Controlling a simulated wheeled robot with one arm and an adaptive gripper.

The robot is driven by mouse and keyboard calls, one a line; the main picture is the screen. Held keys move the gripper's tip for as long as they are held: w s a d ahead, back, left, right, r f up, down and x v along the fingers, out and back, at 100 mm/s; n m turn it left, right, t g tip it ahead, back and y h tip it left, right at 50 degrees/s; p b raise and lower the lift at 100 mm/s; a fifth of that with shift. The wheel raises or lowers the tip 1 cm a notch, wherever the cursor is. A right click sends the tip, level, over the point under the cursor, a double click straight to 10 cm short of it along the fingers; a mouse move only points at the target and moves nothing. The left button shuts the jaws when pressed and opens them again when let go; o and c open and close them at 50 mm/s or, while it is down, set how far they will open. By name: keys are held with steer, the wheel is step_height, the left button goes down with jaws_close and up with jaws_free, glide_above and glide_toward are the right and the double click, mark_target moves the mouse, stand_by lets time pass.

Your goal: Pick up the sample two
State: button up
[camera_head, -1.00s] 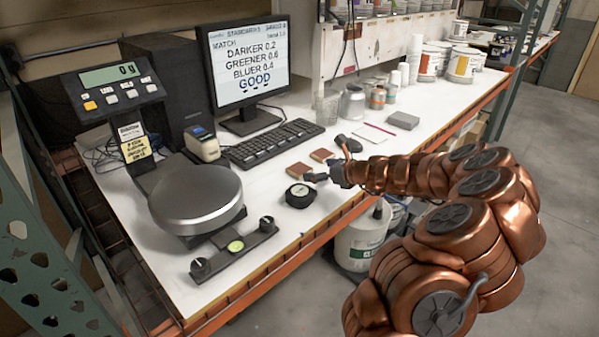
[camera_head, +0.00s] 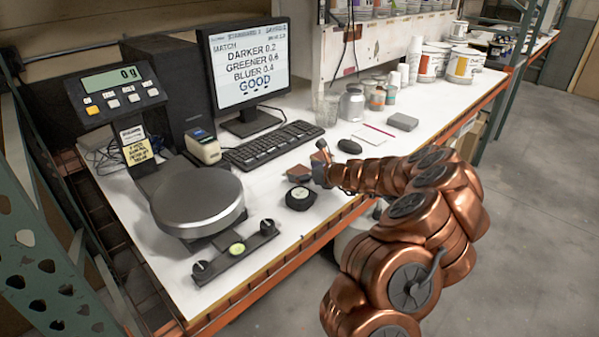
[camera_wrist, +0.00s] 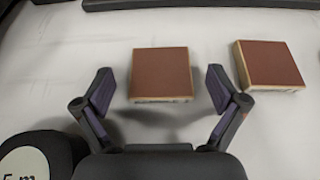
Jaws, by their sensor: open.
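Two flat, square, reddish-brown samples with pale edges lie on the white bench; I cannot tell which is sample two. In the wrist view, one sample (camera_wrist: 161,73) lies straight ahead, centred between the fingertips and slightly beyond them. The other sample (camera_wrist: 268,63) lies to its right, outside the right finger and slightly turned. My gripper (camera_wrist: 158,82) is open and empty, low over the bench. In the head view, the left sample (camera_head: 298,172) shows partly, just left of my gripper (camera_head: 318,163), which hides most of the other sample.
A black tape measure (camera_head: 299,198) sits close to my gripper's left. A keyboard (camera_head: 272,148) lies behind the samples, and a mouse (camera_head: 349,146) to the right. A round scale (camera_head: 197,200) stands at left. Cans and cups (camera_head: 352,104) stand farther back.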

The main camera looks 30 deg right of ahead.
steer(key=shift+w, duration=0.2)
steer(key=c, duration=1.1)
steer(key=shift+c, duration=0.2)
